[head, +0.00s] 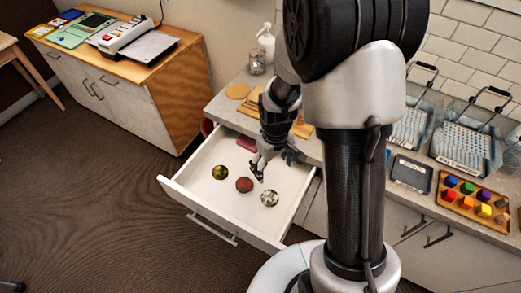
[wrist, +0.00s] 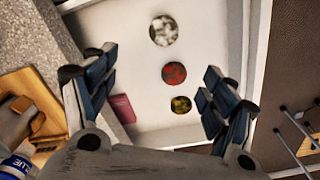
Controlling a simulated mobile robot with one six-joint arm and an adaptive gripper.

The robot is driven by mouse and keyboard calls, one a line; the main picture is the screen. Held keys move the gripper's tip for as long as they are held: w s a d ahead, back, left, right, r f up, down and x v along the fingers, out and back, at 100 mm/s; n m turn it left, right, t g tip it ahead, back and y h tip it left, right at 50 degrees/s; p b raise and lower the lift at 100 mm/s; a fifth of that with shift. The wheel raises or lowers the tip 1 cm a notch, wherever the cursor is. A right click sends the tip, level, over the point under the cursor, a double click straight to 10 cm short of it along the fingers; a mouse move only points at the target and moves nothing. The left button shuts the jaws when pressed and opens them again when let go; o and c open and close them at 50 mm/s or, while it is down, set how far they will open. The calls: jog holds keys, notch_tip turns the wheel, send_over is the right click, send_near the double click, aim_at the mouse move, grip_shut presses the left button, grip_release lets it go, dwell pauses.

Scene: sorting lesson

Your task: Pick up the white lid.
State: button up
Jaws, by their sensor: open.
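The white lid (head: 269,198) is a round, white-and-dark mottled disc lying flat in the open drawer (head: 202,195). It is the right-hand one of three discs in the head view. In the wrist view the white lid (wrist: 163,30) is at the top, beyond the fingertips. My gripper (head: 264,168) is open and empty above the drawer, behind the lid. In the wrist view the fingers of my gripper (wrist: 157,78) spread apart, with the red disc between them in the picture. The lid is unobstructed in both views.
A red mottled disc (head: 244,185) and a yellow-dark disc (head: 220,173) lie in a row with the lid. A dark red block (head: 246,144) lies at the drawer's back. Drawer walls surround them. Wooden pieces, a white bottle (head: 266,42) and a glass jar (head: 256,64) stand on the counter.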

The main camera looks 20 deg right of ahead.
jog(key=b, duration=0.4)
send_over(270, 197)
jog(key=f, duration=1.4)
jog(key=shift+w+d, duration=0.2)
jog(key=shift+w, duration=0.05)
jog(key=f, duration=0.2)
jog(key=f+b, duration=0.1)
jog(key=f, duration=0.2)
jog(key=shift+s+a+b, duration=0.2)
jog(key=shift+b, duration=0.1)
jog(key=shift+c, duration=0.6)
jog(key=c, duration=0.8)
jog(key=shift+r, duration=0.15)
jog(key=shift+c, duration=0.4)
